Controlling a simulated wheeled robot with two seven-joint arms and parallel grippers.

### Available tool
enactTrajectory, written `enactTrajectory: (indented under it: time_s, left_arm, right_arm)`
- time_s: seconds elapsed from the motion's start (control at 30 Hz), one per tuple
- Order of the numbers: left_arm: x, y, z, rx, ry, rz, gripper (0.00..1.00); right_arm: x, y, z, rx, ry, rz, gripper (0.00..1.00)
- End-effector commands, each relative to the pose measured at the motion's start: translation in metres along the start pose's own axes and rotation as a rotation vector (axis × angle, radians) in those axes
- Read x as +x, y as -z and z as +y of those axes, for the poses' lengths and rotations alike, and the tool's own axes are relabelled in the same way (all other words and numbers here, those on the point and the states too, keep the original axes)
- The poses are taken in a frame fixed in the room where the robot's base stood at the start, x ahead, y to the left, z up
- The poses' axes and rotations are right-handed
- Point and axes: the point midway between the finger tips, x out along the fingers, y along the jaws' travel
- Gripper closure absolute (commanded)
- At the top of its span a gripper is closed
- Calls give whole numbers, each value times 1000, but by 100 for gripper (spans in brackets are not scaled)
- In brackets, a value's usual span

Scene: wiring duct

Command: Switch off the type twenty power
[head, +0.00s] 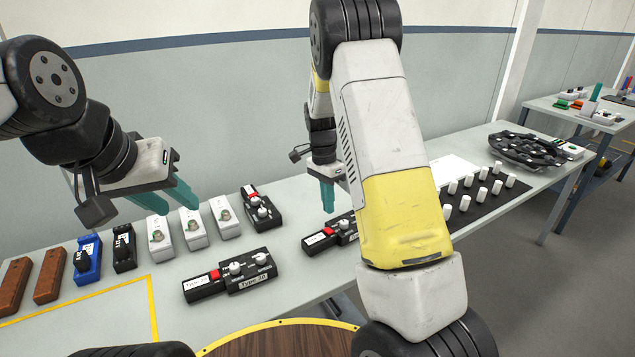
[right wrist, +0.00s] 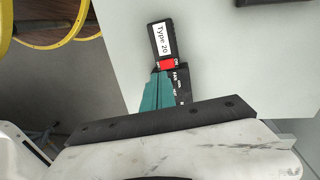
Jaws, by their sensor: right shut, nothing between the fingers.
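The type twenty unit is a black box with a white "Type 20" label, a red switch and markings. It shows in the right wrist view (right wrist: 161,42) and, partly hidden behind my right arm, in the head view (head: 319,239). Its red switch (right wrist: 167,64) lies just beyond the teal fingertips of my right gripper (right wrist: 160,74); contact cannot be told. My right gripper (head: 328,210) is shut and empty, pointing down above the unit's switch end. My left gripper (head: 179,208) is open and empty, over the table's left part near white boxes.
A similar black unit labelled "Type 30" (head: 230,276) lies left of it, and another black unit (head: 260,209) lies behind. White boxes (head: 192,229), a blue box (head: 88,259) and brown blocks (head: 50,275) line the left. A black board with white pegs (head: 480,196) lies right.

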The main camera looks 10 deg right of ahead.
Motion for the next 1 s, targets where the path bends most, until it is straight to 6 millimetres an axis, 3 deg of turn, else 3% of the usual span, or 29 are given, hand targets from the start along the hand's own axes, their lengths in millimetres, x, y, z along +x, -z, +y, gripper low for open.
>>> enactTrajectory:
  time_s: [0.1, 0.33, 1.0]
  left_arm:
    - [0, 0, 0, 0, 0, 0, 64]
    - [0, 0, 0, 0, 0, 0, 64]
    - [0, 0, 0, 0, 0, 0, 64]
  right_arm:
    - [26, 0, 1, -1, -4, -1, 100]
    - [58, 0, 0, -1, -2, 0, 100]
    - [72, 0, 2, -1, 0, 1, 100]
